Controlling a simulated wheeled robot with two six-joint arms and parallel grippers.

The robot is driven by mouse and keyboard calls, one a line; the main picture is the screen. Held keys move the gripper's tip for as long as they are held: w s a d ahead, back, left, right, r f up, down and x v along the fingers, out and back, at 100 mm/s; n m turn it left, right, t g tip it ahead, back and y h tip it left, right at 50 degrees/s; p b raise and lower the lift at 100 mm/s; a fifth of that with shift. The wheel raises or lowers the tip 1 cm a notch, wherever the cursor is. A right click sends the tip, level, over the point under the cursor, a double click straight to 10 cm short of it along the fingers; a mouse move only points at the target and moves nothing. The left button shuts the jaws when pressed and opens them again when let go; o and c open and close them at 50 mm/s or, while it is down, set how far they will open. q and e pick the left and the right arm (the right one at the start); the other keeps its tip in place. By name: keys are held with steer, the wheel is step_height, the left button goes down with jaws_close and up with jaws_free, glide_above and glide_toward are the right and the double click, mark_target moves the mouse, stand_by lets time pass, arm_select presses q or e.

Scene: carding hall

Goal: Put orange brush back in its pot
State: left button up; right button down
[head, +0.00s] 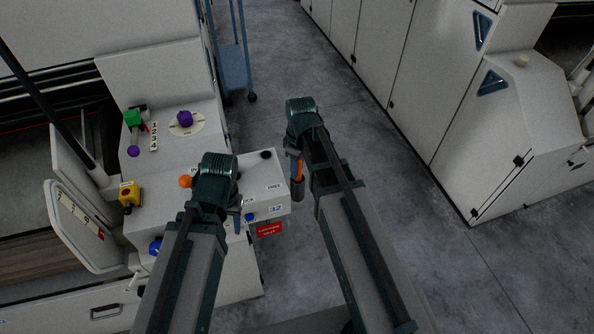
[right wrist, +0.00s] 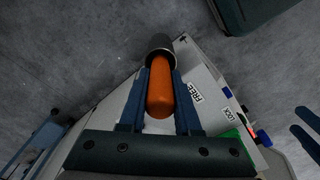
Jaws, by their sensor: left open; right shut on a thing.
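The orange brush (right wrist: 160,95) is between the two blue fingers of my right gripper (right wrist: 160,105), which is shut on its orange part. In the head view a little of the orange brush (head: 299,168) shows beside my right gripper (head: 296,160), just right of the white console. A dark grey cylinder (head: 298,187) sits at the lower end of the orange part; it also shows in the right wrist view (right wrist: 160,48). I cannot tell whether it is the brush's head or the pot. My left gripper (head: 238,216) is open over the console front.
The white console (head: 265,175) carries labels, a green-handled lever (head: 133,120), a purple knob (head: 185,118), an orange ball (head: 185,181) and a yellow switch box (head: 129,194). A blue cart (head: 233,70) stands behind. Grey floor is clear between console and white cabinets (head: 425,80).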

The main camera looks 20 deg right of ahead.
steer(key=shift+f, duration=0.15)
steer(key=c, duration=0.6)
jaws_free()
steer(key=shift+r, duration=0.2)
steer(key=r+p, duration=1.2)
steer(key=shift+s+d+r, duration=0.1)
steer(key=shift+s+d, duration=0.1)
steer(key=s+a+m+h, duration=0.1)
steer(key=s+a+m, duration=0.4)
steer(key=s+a, duration=0.5)
steer(key=s, duration=0.4)
steer(key=shift+a+m+g+h, duration=0.3)
steer(key=shift+a, duration=0.05)
